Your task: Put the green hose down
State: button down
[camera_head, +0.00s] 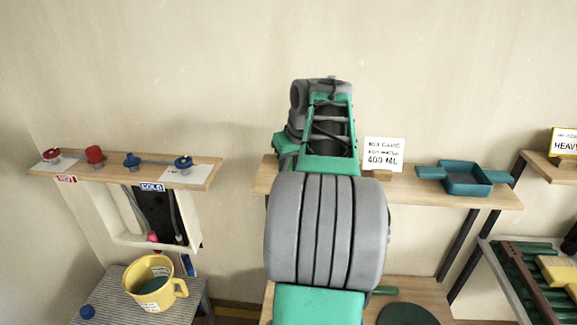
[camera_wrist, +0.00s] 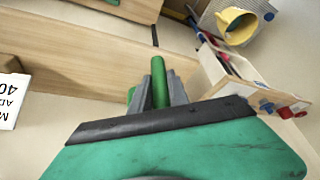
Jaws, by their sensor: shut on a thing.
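In the wrist view, the grey fingers of my gripper (camera_wrist: 159,97) are shut on the green hose (camera_wrist: 159,72), which shows as a short green cylinder standing out between them. Another small green part shows just left of the fingers, and I cannot tell if it belongs to the hose. The held piece appears in front of the pale wooden shelf (camera_wrist: 85,62); its height above or contact with any surface is unclear. In the head view, my own arm hides my gripper and the hose.
A yellow jug (camera_head: 140,272) stands on a ribbed grey stand at lower left, below a tap shelf (camera_head: 208,178) with red and blue knobs. A 400 ML card (camera_head: 384,155) and a teal tray (camera_head: 466,180) stand on the middle shelf. A green disc (camera_head: 408,314) lies lower.

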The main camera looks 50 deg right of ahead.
jog(key=c, duration=1.3)
grip_release()
jog(key=shift+o, duration=0.2)
jog(key=p+v, duration=0.3)
jog(key=v, duration=0.9)
jog(key=w+a+f+n+y, duration=0.1)
jog(key=w+a+f, duration=0.15)
jog(key=a, duration=0.85)
jog(key=w+a+f+n, duration=0.1)
jog(key=w+a+f, duration=0.15)
jog(key=a, duration=0.95)
jog(key=s+a+f+n, duration=0.1)
jog(key=s+a+f, duration=0.7)
jog(key=a+f, duration=0.3)
jog(key=shift+s+a+f+n, duration=0.3)
jog(key=shift+s+f+n, duration=0.05)
jog(key=shift+n, duration=0.05)
